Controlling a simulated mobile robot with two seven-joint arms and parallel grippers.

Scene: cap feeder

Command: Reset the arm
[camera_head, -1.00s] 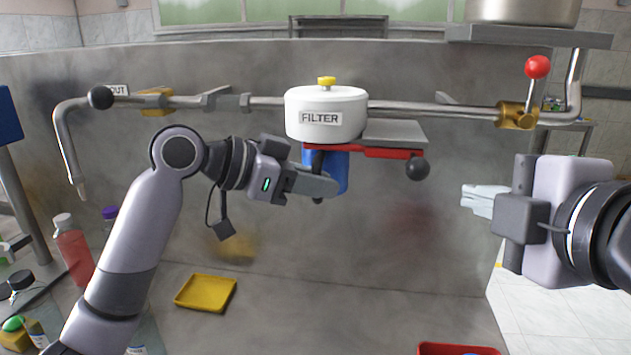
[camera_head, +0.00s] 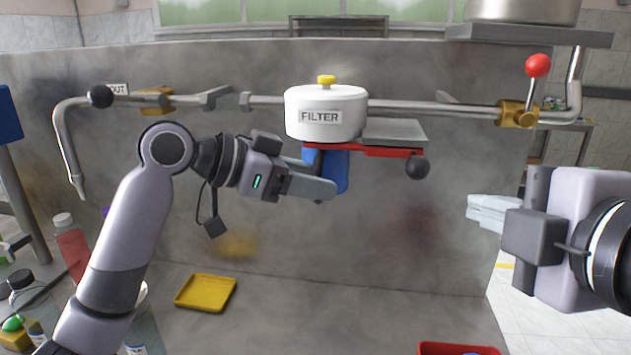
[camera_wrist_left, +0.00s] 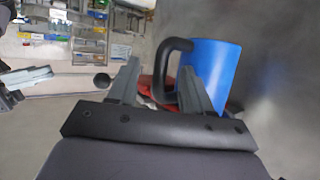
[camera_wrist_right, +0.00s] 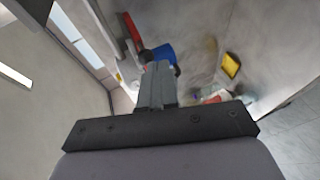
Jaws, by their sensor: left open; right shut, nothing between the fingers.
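My left gripper (camera_head: 328,190) is open beside the blue cup (camera_head: 340,168), which hangs below the white filter housing (camera_head: 326,125). In the left wrist view, my left gripper (camera_wrist_left: 162,85) has its fingers apart, with the black handle (camera_wrist_left: 172,62) of the blue cup (camera_wrist_left: 210,70) between or just beyond them. I cannot tell whether they touch it. My right gripper (camera_head: 490,212) is shut and empty in free air at the right. In the right wrist view, the fingers of my right gripper (camera_wrist_right: 158,70) are together, with the blue cup (camera_wrist_right: 163,52) further off.
A pipe (camera_head: 430,108) runs along the grey wall, with a red-knobbed valve (camera_head: 538,66) at right. A red lever with a black ball (camera_head: 417,167) sits under the filter. A yellow tray (camera_head: 206,293), red tray (camera_head: 455,349) and bottles (camera_head: 72,250) lie below.

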